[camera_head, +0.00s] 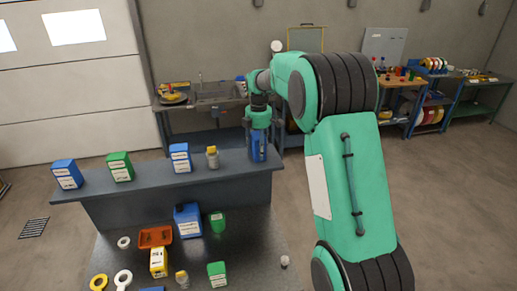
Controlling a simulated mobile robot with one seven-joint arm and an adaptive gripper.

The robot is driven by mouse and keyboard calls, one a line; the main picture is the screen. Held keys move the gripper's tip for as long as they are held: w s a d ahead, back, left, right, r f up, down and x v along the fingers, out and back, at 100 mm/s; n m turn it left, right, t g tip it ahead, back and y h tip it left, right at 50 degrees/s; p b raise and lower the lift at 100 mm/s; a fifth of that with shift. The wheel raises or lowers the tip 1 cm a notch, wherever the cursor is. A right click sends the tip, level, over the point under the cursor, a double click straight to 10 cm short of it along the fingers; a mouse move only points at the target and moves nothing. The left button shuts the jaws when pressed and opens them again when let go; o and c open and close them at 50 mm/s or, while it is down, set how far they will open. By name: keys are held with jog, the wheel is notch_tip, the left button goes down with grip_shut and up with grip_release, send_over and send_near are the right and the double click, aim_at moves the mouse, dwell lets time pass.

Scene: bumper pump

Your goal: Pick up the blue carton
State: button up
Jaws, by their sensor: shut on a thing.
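My gripper (258,140) reaches down at the right end of the raised grey shelf. It is shut on a blue carton (257,154), which is upright, at or just above the shelf top. The fingers partly cover this carton, and I cannot tell whether its base touches the shelf. Two more blue cartons stand on the same shelf, one at the middle (180,158) and one at the far left (67,175).
On the shelf (160,190) also stand a green carton (120,167) and a small yellow-grey bottle (212,157).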

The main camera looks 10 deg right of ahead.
jog(key=shift+r, duration=0.1)
jog(key=shift+r, duration=0.85)
notch_tip(320, 180, up, 2)
jog(key=s+r+b, duration=0.1)
jog(key=s, duration=1.5)
jog(key=shift+b, duration=0.4)
jog(key=shift+a, duration=0.1)
notch_tip(320, 180, down, 33)
jog(key=s+a+b, duration=0.2)
jog(key=b, duration=0.9)
jog(key=shift+r+m+b, duration=0.2)
jog(key=shift+m+b, duration=0.1)
jog(key=shift+b, duration=0.1)
jog(key=shift+d, duration=0.1)
jog(key=shift+f, duration=0.1)
